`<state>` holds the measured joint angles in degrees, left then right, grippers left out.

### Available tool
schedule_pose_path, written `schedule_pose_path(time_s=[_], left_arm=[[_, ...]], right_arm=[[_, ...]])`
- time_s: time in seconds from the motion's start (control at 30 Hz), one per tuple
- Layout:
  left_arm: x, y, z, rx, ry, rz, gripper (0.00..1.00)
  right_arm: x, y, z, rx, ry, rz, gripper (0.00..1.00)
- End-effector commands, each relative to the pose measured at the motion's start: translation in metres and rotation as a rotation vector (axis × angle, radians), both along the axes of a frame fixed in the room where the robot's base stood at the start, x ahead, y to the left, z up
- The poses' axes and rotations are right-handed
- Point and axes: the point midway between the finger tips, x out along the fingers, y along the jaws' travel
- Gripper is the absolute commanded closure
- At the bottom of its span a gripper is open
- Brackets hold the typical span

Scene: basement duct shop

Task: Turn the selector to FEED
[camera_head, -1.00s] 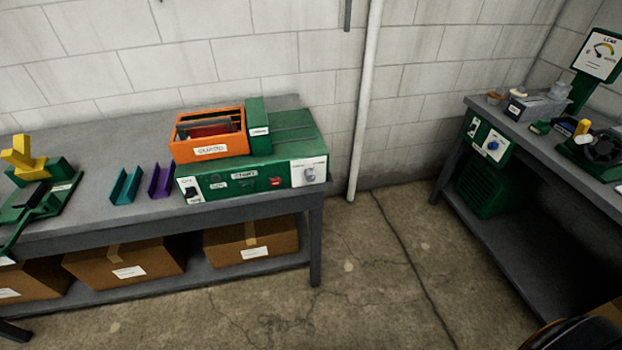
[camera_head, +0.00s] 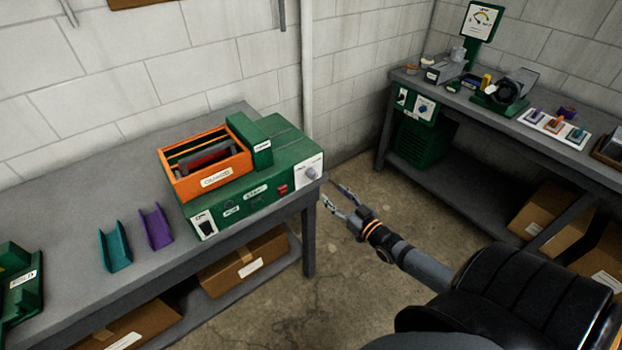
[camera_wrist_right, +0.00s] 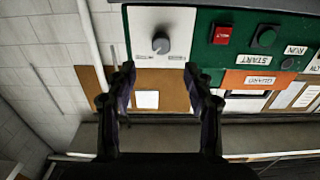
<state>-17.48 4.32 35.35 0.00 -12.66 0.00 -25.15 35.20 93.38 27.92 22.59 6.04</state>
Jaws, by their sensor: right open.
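The selector is a grey knob (camera_head: 311,172) on a white plate at the right end of the green machine's front (camera_head: 242,205). It also shows in the right wrist view (camera_wrist_right: 161,43), upside down, with small labels below it that I cannot read. My right gripper (camera_head: 335,196) is open and empty, in front of and a little below the knob, apart from it. In the wrist view its two fingers (camera_wrist_right: 160,74) stand to either side below the knob. My left gripper is in neither view.
A second bench at right carries a green box with a blue knob (camera_head: 423,107). The floor between benches is clear.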

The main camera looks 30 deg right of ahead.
Motion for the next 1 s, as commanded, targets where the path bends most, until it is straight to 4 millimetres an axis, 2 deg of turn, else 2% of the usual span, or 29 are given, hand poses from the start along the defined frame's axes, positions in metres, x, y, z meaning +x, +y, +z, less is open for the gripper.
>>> schedule_pose_path(time_s=[0.17, 0.33, 0.4, 0.6, 0.9, 0.93, 1.0], left_arm=[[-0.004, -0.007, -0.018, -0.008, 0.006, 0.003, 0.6], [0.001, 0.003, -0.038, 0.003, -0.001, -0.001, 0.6], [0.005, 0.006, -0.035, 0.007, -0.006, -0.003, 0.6], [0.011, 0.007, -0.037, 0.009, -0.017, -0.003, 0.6], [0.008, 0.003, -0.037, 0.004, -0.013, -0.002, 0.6], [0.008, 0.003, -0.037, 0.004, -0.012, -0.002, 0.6], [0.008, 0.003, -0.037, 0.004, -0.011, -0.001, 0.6]], right_arm=[[0.034, 0.003, -0.004, -0.001, -0.006, -0.001, 0.48], [0.074, 0.006, -0.005, -0.002, -0.004, -0.002, 0.48], [0.083, 0.006, -0.002, -0.002, -0.002, -0.001, 0.48], [0.097, 0.008, -0.001, -0.001, 0.0, -0.001, 0.48], [0.1, 0.008, -0.001, -0.001, 0.002, -0.001, 0.48], [0.099, 0.008, -0.001, -0.001, 0.002, -0.001, 0.49], [0.099, 0.008, -0.001, -0.001, 0.002, -0.001, 0.59]])
